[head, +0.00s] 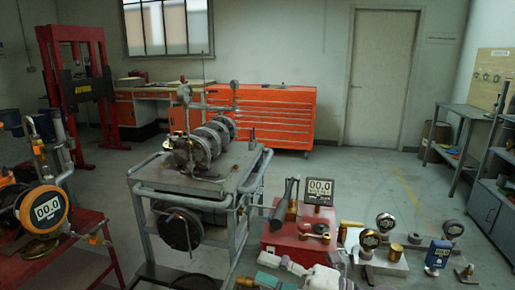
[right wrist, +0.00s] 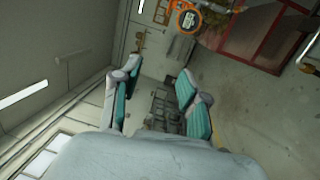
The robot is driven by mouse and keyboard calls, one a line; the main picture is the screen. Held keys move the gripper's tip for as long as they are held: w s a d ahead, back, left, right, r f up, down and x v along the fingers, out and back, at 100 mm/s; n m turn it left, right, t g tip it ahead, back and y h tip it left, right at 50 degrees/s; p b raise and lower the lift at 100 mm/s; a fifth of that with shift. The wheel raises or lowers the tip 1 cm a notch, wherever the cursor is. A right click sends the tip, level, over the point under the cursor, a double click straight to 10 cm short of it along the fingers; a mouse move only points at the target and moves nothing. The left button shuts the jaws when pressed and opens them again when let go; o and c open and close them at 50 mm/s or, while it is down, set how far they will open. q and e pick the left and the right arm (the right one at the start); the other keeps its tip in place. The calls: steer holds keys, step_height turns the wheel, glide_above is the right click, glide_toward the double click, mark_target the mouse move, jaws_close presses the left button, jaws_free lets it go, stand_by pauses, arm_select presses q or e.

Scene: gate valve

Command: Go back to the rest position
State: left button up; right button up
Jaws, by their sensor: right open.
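My right gripper (head: 258,270) shows low in the head view, with teal and pale grey fingers pointing left, in front of the red box. The right wrist view shows its two fingers (right wrist: 160,75) spread apart with nothing between them. The grey metal valve assembly (head: 205,145) stands on the grey cart (head: 225,178), behind and left of the right gripper and apart from it. My left gripper is not in the head view.
A red box with a gauge (head: 300,240) and a plate with several gauges (head: 380,262) stand close to my right gripper. A red table (head: 75,262) with an orange gauge is at left. Open floor (head: 330,175) lies behind, before orange cabinets (head: 265,115).

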steer(key=w+d+m+t+h, duration=0.3)
steer(key=d+m+t+h, duration=0.5)
steer(key=m+t, duration=0.65)
steer(key=s+d+f+m+g+h, duration=0.4)
steer(key=d+f+m+g+h, duration=0.2)
steer(key=d+f+m+h, duration=0.5)
steer(key=s+f+m+g+y, duration=0.1)
steer(key=s+f+m+g, duration=0.1)
steer(key=s+f+g, duration=0.6)
steer(key=s+f+m+g, duration=0.35)
steer(key=s+f, duration=0.65)
steer(key=s, duration=0.4)
step_height(320, 180, down, 26)
steer(key=s+n+g, duration=0.1)
steer(key=s, duration=0.1)
steer(key=s+d+f+g, duration=0.1)
steer(key=s+d+f, duration=0.1)
steer(key=s+f, duration=1.3)
steer(key=shift+s+d+g, duration=0.15)
steer(key=shift+s+g, duration=0.15)
steer(key=shift+s, duration=0.25)
